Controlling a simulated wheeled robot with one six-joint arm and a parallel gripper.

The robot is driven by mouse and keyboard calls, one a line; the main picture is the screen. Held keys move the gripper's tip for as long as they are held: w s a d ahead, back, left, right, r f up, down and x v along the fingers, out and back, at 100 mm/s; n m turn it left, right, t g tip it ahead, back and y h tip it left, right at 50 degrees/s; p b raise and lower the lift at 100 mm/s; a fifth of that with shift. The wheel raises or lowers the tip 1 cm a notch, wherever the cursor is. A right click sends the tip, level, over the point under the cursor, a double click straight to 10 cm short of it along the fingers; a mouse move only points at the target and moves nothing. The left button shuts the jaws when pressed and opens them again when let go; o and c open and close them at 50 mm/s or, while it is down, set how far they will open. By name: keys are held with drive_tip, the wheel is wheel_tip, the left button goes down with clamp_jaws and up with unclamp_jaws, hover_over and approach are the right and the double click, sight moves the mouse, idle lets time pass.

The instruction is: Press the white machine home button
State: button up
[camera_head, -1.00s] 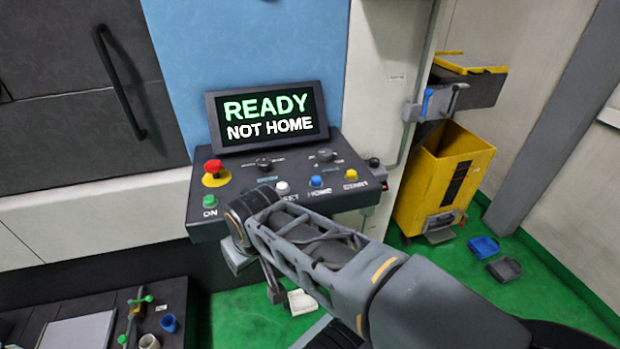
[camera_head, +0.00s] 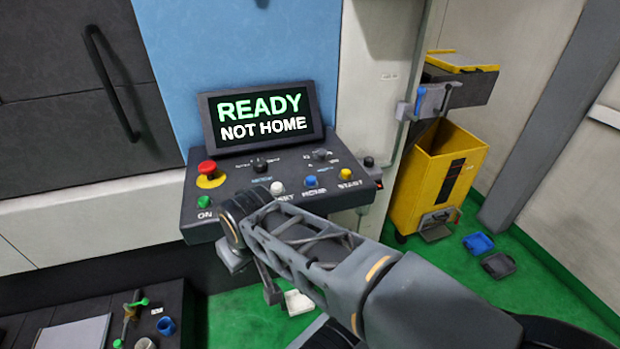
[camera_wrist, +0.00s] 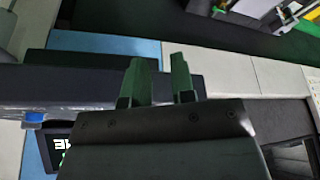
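The control panel (camera_head: 225,190) juts from the machine under a screen (camera_head: 262,116) reading "READY NOT HOME". A white button (camera_head: 277,188) sits on it, with a partly covered label ending in "SET". To its right is a blue button (camera_head: 311,181) labelled HOME. My arm crosses just in front of the panel, below the white button. My gripper is not clearly visible in the head view. In the wrist view my gripper (camera_wrist: 162,72) has two separate dark green fingers with an empty gap, near the dark panel edge. The screen (camera_wrist: 65,150) shows partly at lower left there.
A red emergency stop (camera_head: 207,168), a green ON button (camera_head: 204,202) and a yellow START button (camera_head: 345,174) share the panel, with dark knobs behind. A yellow bin (camera_head: 430,185) stands to the right. Small trays lie on the green floor.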

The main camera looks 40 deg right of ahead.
clamp_jaws()
idle(1.1)
